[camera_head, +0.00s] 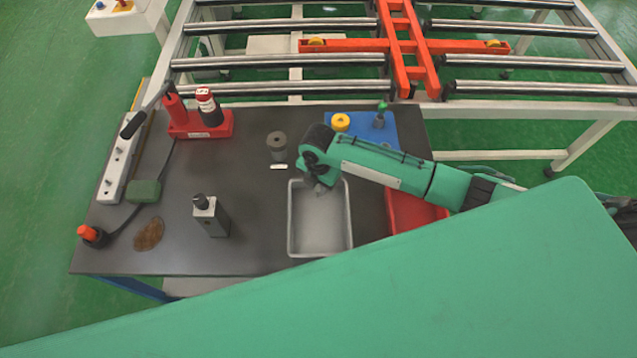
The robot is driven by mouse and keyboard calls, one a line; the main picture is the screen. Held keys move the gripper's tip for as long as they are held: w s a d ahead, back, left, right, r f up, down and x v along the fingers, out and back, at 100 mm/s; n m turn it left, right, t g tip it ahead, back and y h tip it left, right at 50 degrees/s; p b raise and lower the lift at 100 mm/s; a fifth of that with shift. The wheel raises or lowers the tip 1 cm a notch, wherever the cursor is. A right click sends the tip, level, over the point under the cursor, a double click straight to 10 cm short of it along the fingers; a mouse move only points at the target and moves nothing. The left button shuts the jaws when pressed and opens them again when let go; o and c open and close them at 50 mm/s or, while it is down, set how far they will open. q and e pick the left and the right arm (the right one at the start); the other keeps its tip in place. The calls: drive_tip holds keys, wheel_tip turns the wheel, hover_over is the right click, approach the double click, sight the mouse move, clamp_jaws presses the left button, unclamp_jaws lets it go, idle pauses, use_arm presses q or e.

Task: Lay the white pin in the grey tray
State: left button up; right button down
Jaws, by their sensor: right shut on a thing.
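The grey tray (320,230) lies on the dark table with its long sides running front to back, and no object shows on its visible floor. My right gripper (319,187) reaches in from the right and points down over the tray's far end. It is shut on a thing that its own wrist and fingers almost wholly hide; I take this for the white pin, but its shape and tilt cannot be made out. My left gripper is not in view.
A dark grey cylinder (277,143) stands behind the tray, with a small white strip (279,167) before it. A red tray (412,212) is at right, partly under my arm. A blue mat (361,120) and roller frame (280,59) lie behind.

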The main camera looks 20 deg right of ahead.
drive_tip(key=shift+f, duration=0.35)
drive_tip(key=shift+f, duration=0.15)
drive_tip(key=c, duration=1.2)
unclamp_jaws()
drive_tip(key=shift+c, duration=0.2)
wheel_tip(320, 180, up, 11)
drive_tip(key=shift+f+b, duration=0.1)
drive_tip(key=shift+b, duration=1.15)
drive_tip(key=shift+r, duration=0.8)
drive_tip(key=shift+s+f, duration=0.1)
